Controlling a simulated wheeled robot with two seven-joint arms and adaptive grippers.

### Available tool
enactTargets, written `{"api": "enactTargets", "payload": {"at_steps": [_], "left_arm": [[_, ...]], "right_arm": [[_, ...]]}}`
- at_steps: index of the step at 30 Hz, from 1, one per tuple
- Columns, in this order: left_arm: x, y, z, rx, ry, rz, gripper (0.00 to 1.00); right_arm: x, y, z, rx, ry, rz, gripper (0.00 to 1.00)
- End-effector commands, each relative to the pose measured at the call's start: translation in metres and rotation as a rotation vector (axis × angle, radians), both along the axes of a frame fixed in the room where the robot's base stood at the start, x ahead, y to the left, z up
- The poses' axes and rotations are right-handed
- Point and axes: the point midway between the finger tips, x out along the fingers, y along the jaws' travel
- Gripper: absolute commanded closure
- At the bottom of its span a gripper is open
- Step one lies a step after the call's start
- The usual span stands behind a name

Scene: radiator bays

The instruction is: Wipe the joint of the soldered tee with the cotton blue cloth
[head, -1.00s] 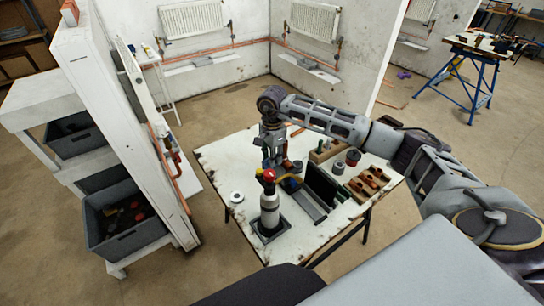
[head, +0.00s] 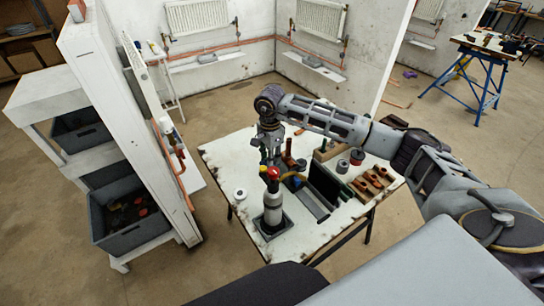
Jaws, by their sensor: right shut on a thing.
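My right gripper (head: 270,157) points down over the far left part of the worktable (head: 226,160), behind the gas torch. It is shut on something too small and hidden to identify. An upright copper-coloured piece (head: 289,152) stands just right of the fingers; I cannot tell whether it is the soldered tee or whether they touch. A small blue patch (head: 293,183) shows by the torch's yellow hose; I cannot tell whether it is the cloth. My left gripper is not in view.
The torch bottle (head: 272,207) with a red top stands at the table's front. A dark upright board (head: 323,184) and a wooden rack (head: 372,181) lie to the right. A white partition with copper pipes (head: 176,172) stands left. A roll (head: 240,194) sits near the left edge.

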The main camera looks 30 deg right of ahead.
Motion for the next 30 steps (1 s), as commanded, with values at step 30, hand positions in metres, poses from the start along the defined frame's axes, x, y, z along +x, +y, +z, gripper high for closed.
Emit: {"api": "enactTargets", "payload": {"at_steps": [30], "left_arm": [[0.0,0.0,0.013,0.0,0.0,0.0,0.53]], "right_arm": [[0.0,0.0,0.033,0.0,-0.001,0.001,0.94]]}}
